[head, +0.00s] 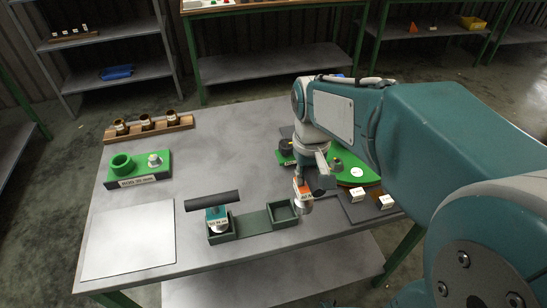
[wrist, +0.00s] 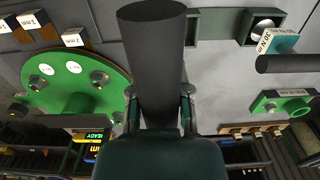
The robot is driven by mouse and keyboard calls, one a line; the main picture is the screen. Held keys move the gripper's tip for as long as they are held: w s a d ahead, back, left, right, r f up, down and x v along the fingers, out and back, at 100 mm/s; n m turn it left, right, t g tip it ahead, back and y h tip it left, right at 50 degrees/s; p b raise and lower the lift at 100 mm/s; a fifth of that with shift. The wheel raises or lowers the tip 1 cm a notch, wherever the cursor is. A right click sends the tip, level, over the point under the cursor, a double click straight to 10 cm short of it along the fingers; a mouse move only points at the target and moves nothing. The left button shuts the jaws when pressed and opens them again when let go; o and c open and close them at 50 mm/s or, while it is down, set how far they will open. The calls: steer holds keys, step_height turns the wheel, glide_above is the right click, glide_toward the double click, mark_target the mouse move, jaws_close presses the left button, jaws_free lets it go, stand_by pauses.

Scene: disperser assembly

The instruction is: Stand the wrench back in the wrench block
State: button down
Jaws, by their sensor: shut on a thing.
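My gripper (head: 322,176) is shut on the dark cylindrical handle of a wrench with an orange label (head: 302,187) and a silver lower end. In the wrist view the handle (wrist: 152,50) stands between the two fingers (wrist: 160,95). The held wrench is upright, its lower end just right of the wrench block's empty right pocket (head: 283,212); its exact height is unclear. The green wrench block (head: 254,223) lies near the table's front edge. A second wrench with a teal label (head: 216,215) and a dark horizontal handle stands in the left pocket.
A white sheet (head: 130,238) lies at the left. Behind it are a green fixture (head: 138,170) and a wooden rack (head: 150,130) with brass parts. A green disc (wrist: 75,72) and white labelled cubes (head: 357,194) are at the right. The table middle (head: 220,150) is clear.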

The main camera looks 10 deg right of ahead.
steer(key=w+a+f, duration=0.4)
steer(key=f, duration=0.5)
steer(key=shift+w+a, duration=0.2)
steer(key=c, duration=0.6)
jaws_free()
steer(key=shift+d+f, duration=0.15)
steer(key=shift+o, duration=0.2)
steer(key=shift+d, duration=0.25)
steer(key=shift+a, duration=0.1)
